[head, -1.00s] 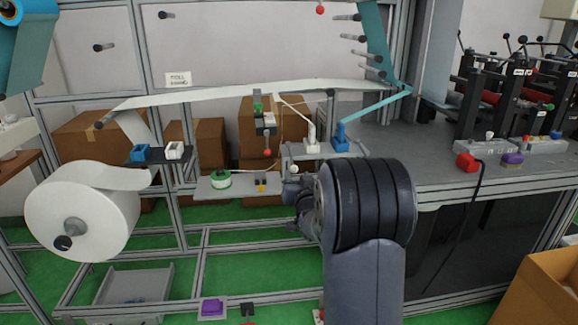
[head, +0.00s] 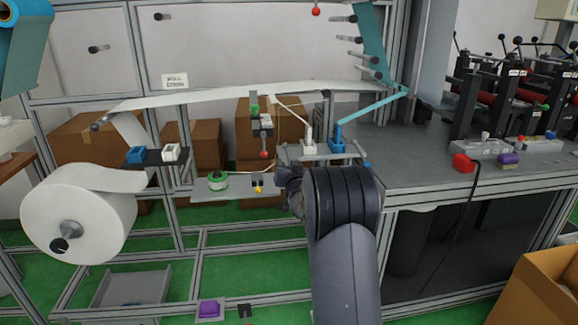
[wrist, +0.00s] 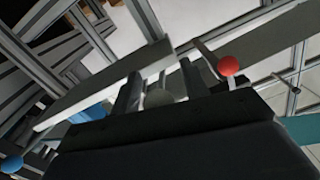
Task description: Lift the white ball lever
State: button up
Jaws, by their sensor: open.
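The gripper is open, with one finger on each side of the ball. I cannot tell whether either finger touches it. In the head view my dark wrist and arm cover the spot below the table's left end, and the ball is not visible there.
A red ball (wrist: 229,66) on a rod is close right of the gripper in the wrist view, and a blue ball (wrist: 12,163) is at lower left. A grey shelf (head: 205,189) with a green-white roll is left of my arm. The grey table (head: 420,165) is at right.

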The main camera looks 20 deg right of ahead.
jog(key=shift+c, duration=0.5)
grip_shut()
jog(key=r+p, duration=0.1)
jog(key=p, duration=0.1)
jog(key=shift+r+g+p, duration=0.25)
jog(key=shift+g+p, duration=0.1)
jog(key=shift+g, duration=0.05)
jog(key=r+g+p, duration=0.1)
jog(key=r+p, duration=0.1)
jog(key=p, duration=0.4)
jog(key=shift+g+y, duration=0.4)
jog(key=shift+r+p, duration=0.45)
jog(key=shift+p, duration=0.25)
jog(key=shift+o, duration=0.5)
grip_release()
jog(key=shift+f, duration=0.1)
